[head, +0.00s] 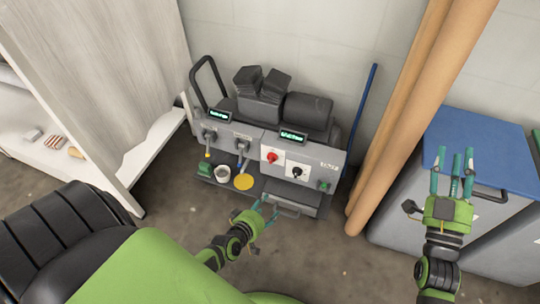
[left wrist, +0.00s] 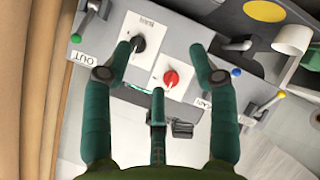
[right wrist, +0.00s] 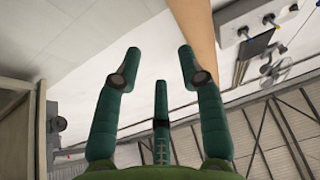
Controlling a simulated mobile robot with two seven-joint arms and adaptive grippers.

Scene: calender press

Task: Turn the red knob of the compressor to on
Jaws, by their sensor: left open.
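The compressor (head: 235,133) is a grey machine against the wall with a panel of controls. Its red knob (head: 272,157) sits on a white plate at the panel's middle, left of a black knob (head: 297,172). In the left wrist view the red knob (left wrist: 171,79) lies between the spread fingers, with the black knob (left wrist: 138,44) near the left finger. My left gripper (head: 266,211) is open and empty, in front of the panel and below the red knob, apart from it. My right gripper (head: 453,160) is open and empty at the right, over the blue-topped cabinet.
The blue-topped grey cabinet (head: 400,215) stands at the right beside tall tan rolls (head: 405,110). A blue pole (head: 362,110) leans by the compressor. A yellow disc (head: 243,182) and a white roll (head: 222,172) are at the panel's lower left. White shelving (head: 150,150) stands at the left.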

